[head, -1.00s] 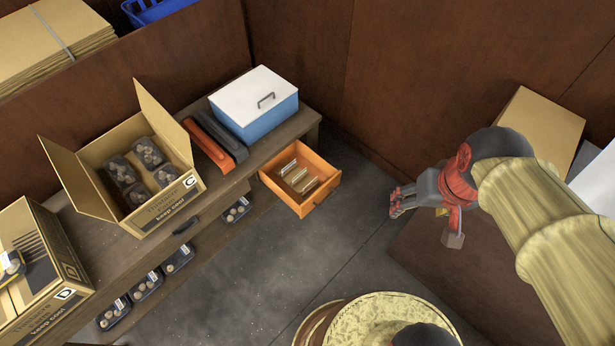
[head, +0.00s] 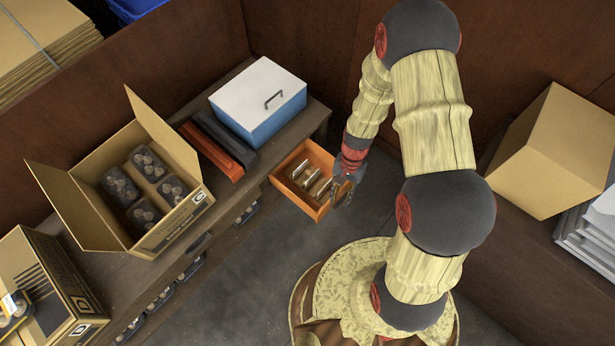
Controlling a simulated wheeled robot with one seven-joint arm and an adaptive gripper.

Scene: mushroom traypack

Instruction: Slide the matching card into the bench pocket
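An orange drawer (head: 280,184) stands pulled out from the right end of the bench in the head view. Several pale cards (head: 305,179) stand upright in it, side by side. My gripper (head: 342,192) is at the drawer's right end, partly over its edge. The view is too small to tell whether the fingers are open or shut, or whether they touch the drawer or a card. I cannot make out the bench pocket or any marks on the cards.
On the bench (head: 100,272) stand an open carton (head: 165,238) of mushroom trays marked C, a carton (head: 52,285) marked D, orange and black bars (head: 212,153) and a blue box (head: 260,118) with a white lid. A closed carton (head: 552,150) and grey trays (head: 590,235) are at the right.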

